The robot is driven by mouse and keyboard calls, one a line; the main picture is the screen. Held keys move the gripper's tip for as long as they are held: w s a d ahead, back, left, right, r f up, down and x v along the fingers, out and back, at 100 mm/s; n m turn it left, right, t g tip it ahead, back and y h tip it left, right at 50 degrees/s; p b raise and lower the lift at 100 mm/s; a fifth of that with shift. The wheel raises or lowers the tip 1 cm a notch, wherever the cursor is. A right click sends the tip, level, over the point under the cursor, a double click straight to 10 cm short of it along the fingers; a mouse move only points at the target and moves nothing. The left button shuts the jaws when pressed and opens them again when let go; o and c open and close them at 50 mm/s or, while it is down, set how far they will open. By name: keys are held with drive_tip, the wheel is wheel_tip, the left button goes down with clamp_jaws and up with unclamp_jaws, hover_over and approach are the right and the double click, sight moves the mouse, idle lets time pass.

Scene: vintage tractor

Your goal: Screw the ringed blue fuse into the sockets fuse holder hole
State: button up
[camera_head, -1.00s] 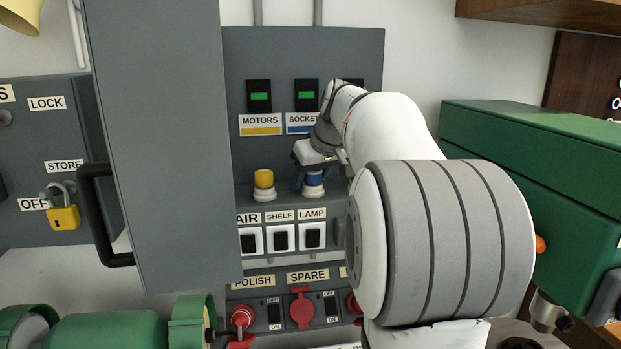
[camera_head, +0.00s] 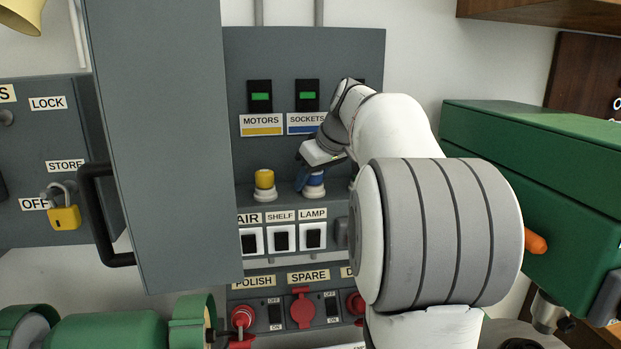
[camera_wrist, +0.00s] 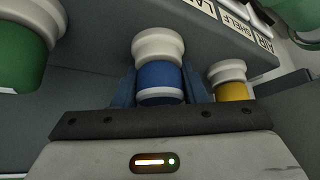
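The ringed blue fuse (camera_wrist: 160,82) has a white band. It stands in the white sockets fuse holder (camera_wrist: 158,45), below the blue-striped SOCKETS label (camera_head: 307,123). The fuse also shows in the head view (camera_head: 314,180), partly covered by a finger. My gripper (camera_wrist: 159,90) is shut on it, with one blue-grey finger against each side. In the head view, my gripper (camera_head: 309,181) comes down from above, its white body tilted. How deep the fuse sits in the hole is hidden.
A yellow fuse (camera_head: 264,179) stands in its own holder close on the left. A green fuse (camera_wrist: 22,50) is on the other side. Switches (camera_head: 282,238) line the panel below. The open grey cabinet door (camera_head: 165,140) stands at left, the green box (camera_head: 540,165) at right.

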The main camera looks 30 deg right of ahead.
drive_tip(key=shift+c, duration=0.6)
drive_tip(key=shift+w+f+m+h, duration=0.1)
drive_tip(key=shift+m+h, duration=0.3)
drive_tip(key=shift+m, duration=0.3)
drive_tip(key=shift+c, duration=0.3)
drive_tip(key=shift+d+f+m+h, duration=0.2)
drive_tip(key=shift+m+h, duration=0.3)
drive_tip(key=shift+m, duration=0.6)
drive_tip(key=shift+m+h, duration=0.5)
drive_tip(key=shift+m, duration=0.3)
